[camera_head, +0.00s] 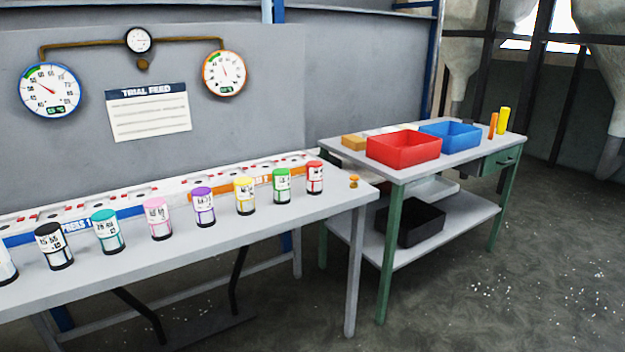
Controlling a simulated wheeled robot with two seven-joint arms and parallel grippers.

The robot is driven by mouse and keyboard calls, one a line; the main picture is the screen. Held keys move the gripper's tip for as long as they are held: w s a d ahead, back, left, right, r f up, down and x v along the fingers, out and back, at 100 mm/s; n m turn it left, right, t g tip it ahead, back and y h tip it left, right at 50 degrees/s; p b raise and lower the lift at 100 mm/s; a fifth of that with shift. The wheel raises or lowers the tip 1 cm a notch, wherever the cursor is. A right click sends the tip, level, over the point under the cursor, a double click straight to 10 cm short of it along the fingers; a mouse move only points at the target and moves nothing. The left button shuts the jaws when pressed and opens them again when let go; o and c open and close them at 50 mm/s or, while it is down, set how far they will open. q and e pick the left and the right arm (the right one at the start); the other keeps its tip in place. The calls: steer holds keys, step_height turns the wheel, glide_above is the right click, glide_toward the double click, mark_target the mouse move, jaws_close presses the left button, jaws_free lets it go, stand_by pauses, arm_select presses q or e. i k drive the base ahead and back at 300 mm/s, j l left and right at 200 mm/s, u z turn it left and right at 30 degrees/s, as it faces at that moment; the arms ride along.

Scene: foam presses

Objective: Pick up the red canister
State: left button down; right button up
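The red canister (315,178) stands upright at the right end of a row of canisters on the long grey table (265,232). It has a red top and a white label with dark print. The green canister (282,186) stands just to its left, with a small gap between them. Neither of my grippers is in the head view, and nothing touches the red canister.
Yellow (244,196), purple (204,207), pink (157,219), teal (107,232) and black (54,246) canisters continue the row leftward. A small orange object (354,181) lies near the table's right end. A second table holds red (404,151) and blue (450,137) bins.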

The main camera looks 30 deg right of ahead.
mark_target(314, 168)
steer(key=i+l, duration=0.15)
steer(key=l, duration=0.2)
steer(key=i+l+u, duration=0.15)
steer(key=l, duration=0.15)
steer(key=i+l, duration=0.15)
steer(key=l, duration=0.2)
steer(key=i+l+u, duration=0.15)
steer(key=l, duration=0.2)
steer(key=i+l, duration=0.15)
steer(key=l, duration=0.2)
